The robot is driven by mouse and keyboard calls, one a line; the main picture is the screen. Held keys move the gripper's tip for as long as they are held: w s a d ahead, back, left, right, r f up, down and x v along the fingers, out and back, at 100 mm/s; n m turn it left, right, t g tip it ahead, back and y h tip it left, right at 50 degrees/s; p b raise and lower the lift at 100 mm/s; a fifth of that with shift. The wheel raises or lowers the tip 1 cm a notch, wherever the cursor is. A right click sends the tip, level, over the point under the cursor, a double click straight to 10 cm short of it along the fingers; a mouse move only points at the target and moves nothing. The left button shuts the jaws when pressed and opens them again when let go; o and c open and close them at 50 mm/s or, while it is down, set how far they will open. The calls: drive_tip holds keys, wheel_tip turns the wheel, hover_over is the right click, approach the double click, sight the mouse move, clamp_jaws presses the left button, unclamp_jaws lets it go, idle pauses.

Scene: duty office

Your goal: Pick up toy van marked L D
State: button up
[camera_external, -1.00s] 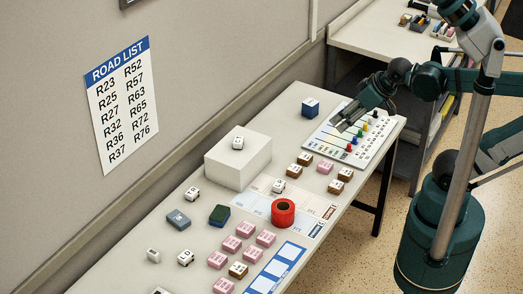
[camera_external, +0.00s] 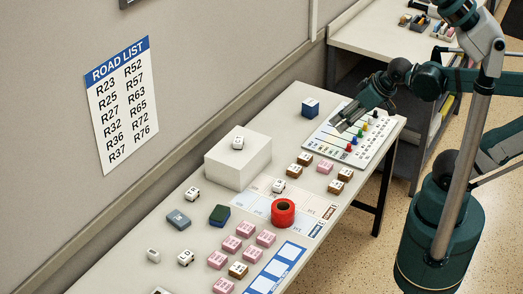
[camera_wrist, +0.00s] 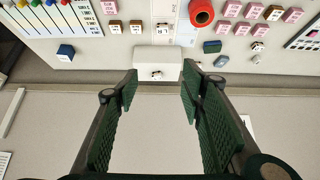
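The white toy van marked L D (camera_external: 186,258) stands on the table near the front left in the external view, its letters facing up. A small white van, likely the same one, shows at the right in the wrist view (camera_wrist: 257,46), its marking too small to read. My gripper (camera_external: 346,121) is above the far end of the table, near the pegged board, well away from the van. In the wrist view, its two green fingers (camera_wrist: 159,78) are wide apart with nothing held between them.
A white box (camera_external: 237,165) carries another van (camera_external: 238,143). More vans stand by it (camera_external: 279,186) and near the wall (camera_external: 192,194). A red tape roll (camera_external: 283,213), a green block (camera_external: 219,215), a grey-blue item (camera_external: 178,220) and several pink blocks (camera_external: 266,238) lie around. A small white object (camera_external: 153,255) is beside the van.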

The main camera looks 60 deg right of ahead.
drive_tip(key=w+a+r+n+g+b, duration=0.15)
drive_tip(key=w+a+n, duration=0.35)
drive_tip(key=w+a, duration=0.65)
drive_tip(key=n+g+b, duration=0.4)
drive_tip(key=n+g, duration=0.2)
drive_tip(key=n, duration=0.6)
hover_over(185, 255)
drive_tip(key=f, duration=3.3)
drive_tip(key=shift+d, duration=0.25)
drive_tip(key=shift+a+f, duration=0.25)
drive_tip(key=shift+f, duration=0.05)
drive_tip(key=shift+f, duration=1.3)
